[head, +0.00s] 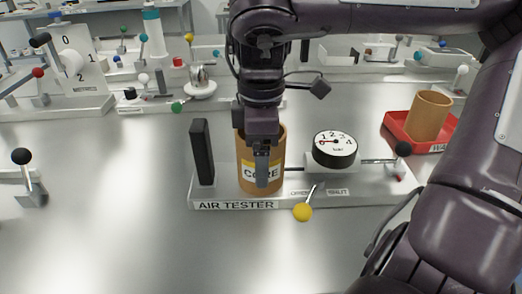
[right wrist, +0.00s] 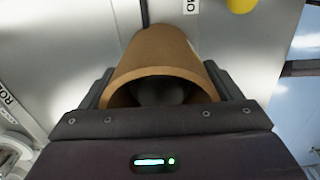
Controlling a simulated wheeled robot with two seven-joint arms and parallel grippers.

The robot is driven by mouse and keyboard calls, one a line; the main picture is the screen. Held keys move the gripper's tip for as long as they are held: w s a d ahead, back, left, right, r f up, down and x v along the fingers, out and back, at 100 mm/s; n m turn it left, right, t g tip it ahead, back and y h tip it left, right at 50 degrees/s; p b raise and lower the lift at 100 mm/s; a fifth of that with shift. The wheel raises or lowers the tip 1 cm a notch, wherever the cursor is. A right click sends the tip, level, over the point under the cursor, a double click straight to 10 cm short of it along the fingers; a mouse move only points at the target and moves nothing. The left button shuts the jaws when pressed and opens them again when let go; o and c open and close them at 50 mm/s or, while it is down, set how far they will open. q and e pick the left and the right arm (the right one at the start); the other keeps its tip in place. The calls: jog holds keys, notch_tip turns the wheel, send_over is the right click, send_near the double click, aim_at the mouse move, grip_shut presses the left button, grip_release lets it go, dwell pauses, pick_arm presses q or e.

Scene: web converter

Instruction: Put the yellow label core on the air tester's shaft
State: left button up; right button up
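The brown label core (head: 246,178) has a yellow-edged label reading CORE. It is upright over the air tester's base (head: 235,205), between a black upright block (head: 202,152) and the round gauge (head: 334,148). Its lower end looks at or just above the base; I cannot tell if it touches. My right gripper (head: 262,165) comes from above, one finger in front of the core. In the right wrist view both fingers flank the core (right wrist: 165,50) and appear to press it. A dark round shape shows inside its opening. The shaft is not clearly visible. My left gripper is not in view.
A yellow-knobbed lever (head: 303,212) sticks out at the tester's front, and a black-knobbed lever (head: 402,149) stands at its right. Another brown core (head: 429,115) stands in a red tray (head: 397,130) at right. Other levers and fixtures line the back. The front table is mostly clear.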

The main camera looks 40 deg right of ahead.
jog(key=shift+o, duration=1.3)
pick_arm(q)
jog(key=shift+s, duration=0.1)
pick_arm(e)
jog(key=shift+r, duration=0.25)
notch_tip(320, 180, up, 11)
jog(key=p, duration=0.3)
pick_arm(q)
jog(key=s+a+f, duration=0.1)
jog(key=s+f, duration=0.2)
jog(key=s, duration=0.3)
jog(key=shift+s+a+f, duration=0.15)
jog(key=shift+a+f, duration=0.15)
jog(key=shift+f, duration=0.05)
pick_arm(e)
jog(key=shift+r, duration=0.4)
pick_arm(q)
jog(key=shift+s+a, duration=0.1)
